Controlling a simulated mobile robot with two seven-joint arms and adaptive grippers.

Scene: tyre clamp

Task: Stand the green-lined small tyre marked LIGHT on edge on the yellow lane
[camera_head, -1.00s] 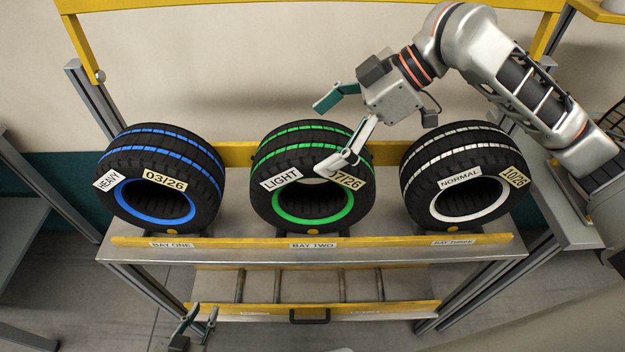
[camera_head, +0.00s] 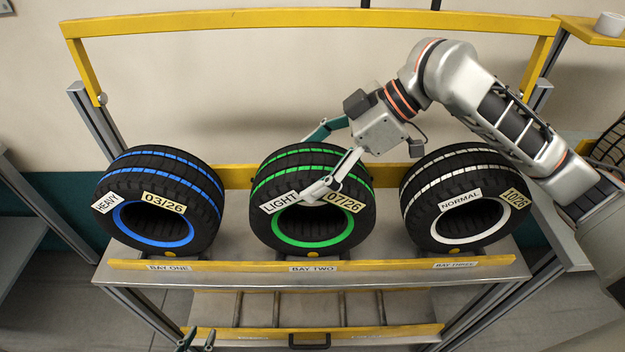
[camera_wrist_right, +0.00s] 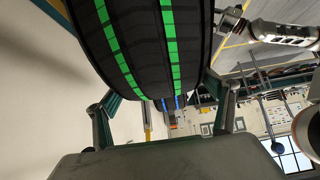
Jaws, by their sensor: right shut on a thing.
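The green-lined tyre (camera_head: 278,240) marked LIGHT stands on edge in the rack above the BAY TWO label. My right gripper (camera_head: 318,160) is shut on its upper part, one finger at the front near the hole and the other behind the tread. The right wrist view shows the green-striped tread (camera_wrist_right: 140,45) between the two fingers (camera_wrist_right: 163,110). My left gripper (camera_head: 197,338) is at the bottom edge, below the rack and away from the tyres; its two fingers look apart, and the rest is cut off. I cannot make out which surface is the yellow lane.
A blue-lined tyre (camera_head: 128,228) marked HEAVY stands at left and a white-lined tyre (camera_head: 428,228) marked NORMAL at right, with gaps beside the green one. A yellow front rail (camera_head: 390,264) and rear rail (camera_head: 238,177) bound the rack. A yellow overhead bar (camera_head: 250,18) spans above.

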